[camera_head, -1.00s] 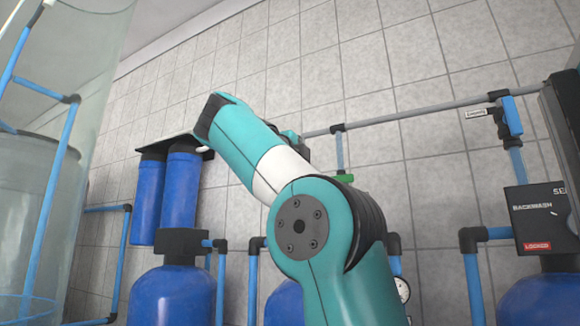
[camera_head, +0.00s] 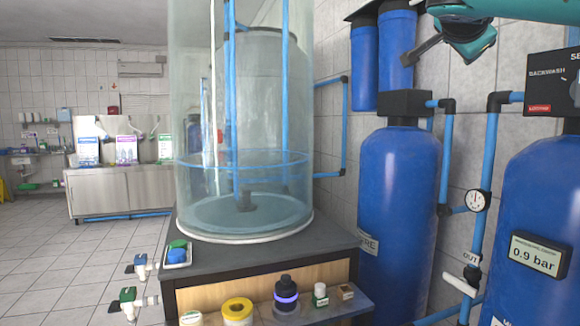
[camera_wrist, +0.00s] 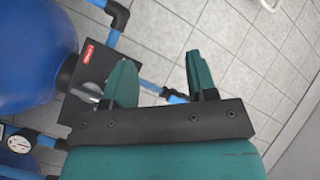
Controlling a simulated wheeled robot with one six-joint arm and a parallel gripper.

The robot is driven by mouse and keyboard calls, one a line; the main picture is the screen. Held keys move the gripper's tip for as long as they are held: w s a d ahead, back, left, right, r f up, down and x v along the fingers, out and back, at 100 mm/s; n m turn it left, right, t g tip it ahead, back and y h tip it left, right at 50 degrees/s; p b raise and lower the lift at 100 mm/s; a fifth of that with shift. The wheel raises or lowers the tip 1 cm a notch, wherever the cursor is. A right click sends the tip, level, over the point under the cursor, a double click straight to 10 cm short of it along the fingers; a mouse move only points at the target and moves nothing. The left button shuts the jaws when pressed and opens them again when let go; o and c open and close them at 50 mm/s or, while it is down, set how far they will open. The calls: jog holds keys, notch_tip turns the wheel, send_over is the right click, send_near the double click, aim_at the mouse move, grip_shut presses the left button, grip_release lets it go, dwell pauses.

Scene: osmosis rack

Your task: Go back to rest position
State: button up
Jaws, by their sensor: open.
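My gripper (camera_wrist: 162,72) shows in the wrist view with its two teal fingers spread apart and nothing between them. Behind the fingers are a black control box with a red label (camera_wrist: 88,58), blue pipe and tiled floor or wall. In the head view, part of my teal arm (camera_head: 535,10) reaches in from the top right corner, in front of the tiled wall. The rest of the arm is out of that frame.
Blue pressure tanks (camera_head: 398,190) and pipes with a gauge (camera_head: 478,200) stand at the right. A clear cylindrical tank (camera_head: 245,215) stands on a dark-topped cabinet. Several small containers, including a yellow one (camera_head: 237,311), sit on its low shelf. Open tiled floor (camera_head: 50,260) lies left.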

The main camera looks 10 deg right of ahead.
jog(key=w+a+f+n+y, duration=0.3)
jog(key=a+f+n+y, duration=0.3)
jog(key=a+f+n, duration=0.4)
jog(key=s+a+f+n+g+y, duration=0.1)
jog(key=s+a+f+n+y, duration=0.2)
jog(key=a+f, duration=0.4)
jog(key=s+a+f+n+g+y, duration=0.2)
jog(key=a+f+n+y, duration=0.15)
jog(key=f, duration=0.55)
jog(key=s+a+f+n+g+y, duration=0.1)
jog(key=s+a+f+n+g, duration=0.2)
jog(key=s+f, duration=0.2)
jog(key=s+a+f+n+g+y, duration=0.1)
jog(key=s+a+f+n+g, duration=0.1)
jog(key=s, duration=0.9)
jog(key=s+a+f+n+g+y, duration=0.1)
jog(key=s+a+f+n+g, duration=0.2)
jog(key=s+a+f+n, duration=0.2)
notch_tip(320, 180, down, 3)
jog(key=s+a, duration=0.1)
jog(key=s, duration=0.2)
jog(key=shift+f+g+y, duration=0.2)
jog(key=shift+g+y, duration=0.1)
jog(key=shift+y, duration=0.05)
jog(key=shift+w, duration=0.1)
